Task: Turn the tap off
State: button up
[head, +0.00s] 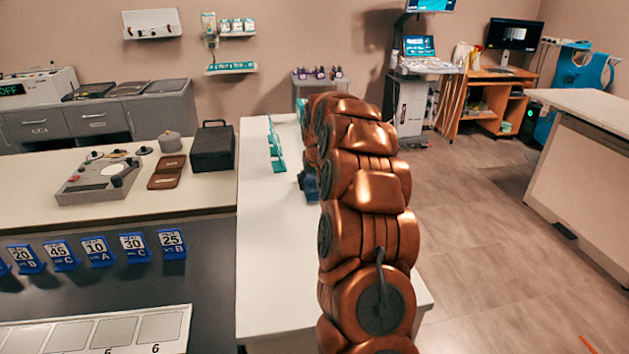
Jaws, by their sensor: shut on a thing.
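I do not make out a tap in the head view. My copper-coloured arm rises through the middle of the picture and hides part of the white counter (262,260) behind it. The fingers of my gripper do not show; the arm covers that area. A small dark blue piece (309,184) shows at the arm's left edge, low over the counter. I cannot tell what it belongs to, or what my gripper is touching.
A teal rack (275,148) stands on the counter left of my arm. A black case (213,148) and a grey device (98,180) stand on the left worktop. Open floor (480,230) lies to the right, before a white table (585,160).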

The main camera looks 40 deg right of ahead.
jog(key=shift+f, duration=0.15)
jog(key=o, duration=1.1)
jog(key=b+v, duration=0.2)
jog(key=v, duration=1)
jog(key=shift+r, duration=0.2)
